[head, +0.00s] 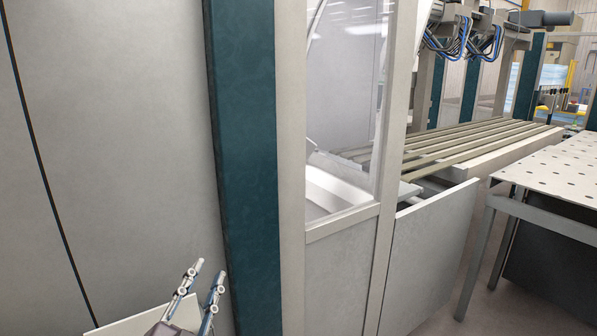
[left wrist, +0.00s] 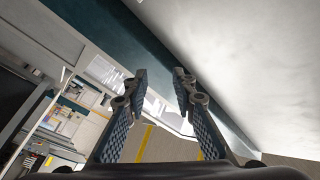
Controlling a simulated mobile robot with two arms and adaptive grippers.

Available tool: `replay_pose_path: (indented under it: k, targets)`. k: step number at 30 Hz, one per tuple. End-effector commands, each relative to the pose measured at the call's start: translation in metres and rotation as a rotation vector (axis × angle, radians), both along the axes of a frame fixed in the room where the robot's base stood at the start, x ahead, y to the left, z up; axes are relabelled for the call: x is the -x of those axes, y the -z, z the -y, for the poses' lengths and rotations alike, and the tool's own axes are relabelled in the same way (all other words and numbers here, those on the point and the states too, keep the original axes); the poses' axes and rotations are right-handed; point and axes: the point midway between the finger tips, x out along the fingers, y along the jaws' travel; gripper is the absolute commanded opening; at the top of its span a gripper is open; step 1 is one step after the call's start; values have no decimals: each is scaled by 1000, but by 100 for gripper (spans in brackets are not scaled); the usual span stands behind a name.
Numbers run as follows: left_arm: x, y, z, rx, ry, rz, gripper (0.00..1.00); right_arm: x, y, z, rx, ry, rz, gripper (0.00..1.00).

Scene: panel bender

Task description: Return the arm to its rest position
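My left gripper (head: 209,270) shows at the bottom of the head view, in front of the pale machine wall and the dark teal post. Its two fingers point upward and stand apart. In the left wrist view the same gripper (left wrist: 160,76) has its fingers spread with nothing between them. Most of the left arm is outside the head view. My right gripper is in neither view.
The pale machine wall (head: 110,130) and teal post (head: 243,150) stand close to my left gripper. A windowed panel (head: 342,110) lies right of them. A perforated table (head: 555,172) stands at the right, with slatted rails (head: 480,140) behind. Some floor shows between.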

Motion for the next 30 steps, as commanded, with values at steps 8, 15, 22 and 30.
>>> replay_pose_path:
  k: [8,15,22,30]
  targets:
    - [76,193,-48,265,-215,-666,25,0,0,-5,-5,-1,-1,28]
    - [186,292,-47,384,-318,-1118,25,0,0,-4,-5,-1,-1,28]
    - [281,333,-35,442,-367,-1436,25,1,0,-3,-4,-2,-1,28]
    - [270,412,-32,432,-377,-1480,25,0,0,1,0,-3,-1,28]
